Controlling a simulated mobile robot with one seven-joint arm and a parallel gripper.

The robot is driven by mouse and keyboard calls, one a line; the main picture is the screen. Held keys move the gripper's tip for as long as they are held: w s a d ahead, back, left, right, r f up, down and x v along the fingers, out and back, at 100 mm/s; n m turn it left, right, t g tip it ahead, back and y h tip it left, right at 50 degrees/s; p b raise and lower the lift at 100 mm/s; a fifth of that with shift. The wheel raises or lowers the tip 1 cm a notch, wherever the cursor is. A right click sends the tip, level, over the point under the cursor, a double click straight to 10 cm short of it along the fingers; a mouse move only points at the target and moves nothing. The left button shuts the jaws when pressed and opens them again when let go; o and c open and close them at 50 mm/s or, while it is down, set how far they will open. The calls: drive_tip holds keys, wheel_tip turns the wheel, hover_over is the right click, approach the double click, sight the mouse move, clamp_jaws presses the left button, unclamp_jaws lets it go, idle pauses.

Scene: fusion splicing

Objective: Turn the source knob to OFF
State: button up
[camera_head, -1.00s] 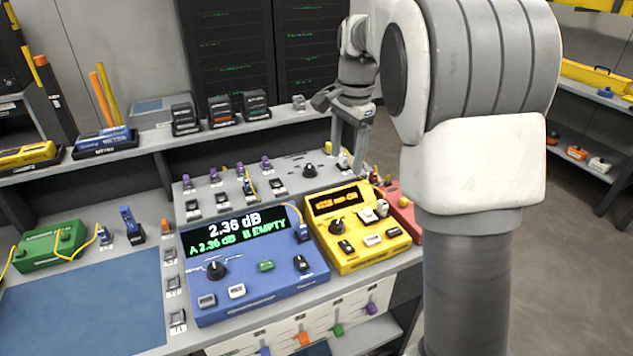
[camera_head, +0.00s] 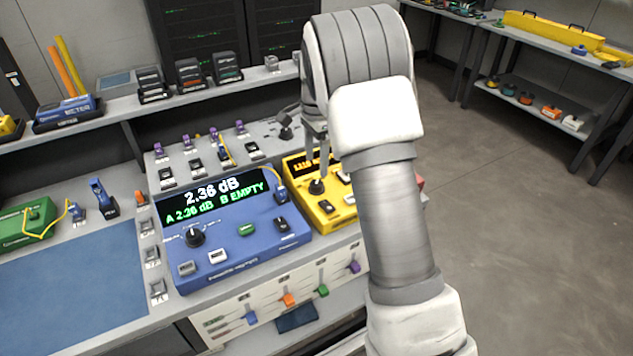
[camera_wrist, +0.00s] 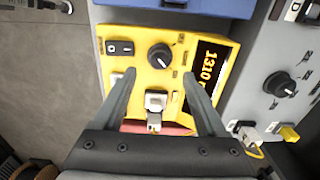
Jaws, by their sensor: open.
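The yellow source box (camera_head: 328,214) stands right of the blue meter in the head view, partly hidden by my arm. Its black source knob (camera_head: 316,187) is on the top face, and it also shows in the wrist view (camera_wrist: 160,56) with a white pointer mark. The orange display (camera_wrist: 207,75) reads "1310" and is cut off by my finger. My gripper (camera_wrist: 155,82) is open and empty, with its fingers over the box and the knob just beyond the gap between the fingertips. In the head view a fingertip appears close above the knob; contact cannot be told.
The blue power meter (camera_head: 230,262) reads 2.36 dB and sits directly left of the source. A black switch (camera_wrist: 119,48) and a white connector (camera_wrist: 156,101) are near the knob. Another black knob (camera_wrist: 279,84) is on the grey panel.

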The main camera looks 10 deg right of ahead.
sight(317, 183)
wheel_tip(317, 183, down, 7)
drive_tip(key=shift+r+b, duration=0.2)
drive_tip(key=shift+b, duration=0.2)
clamp_jaws()
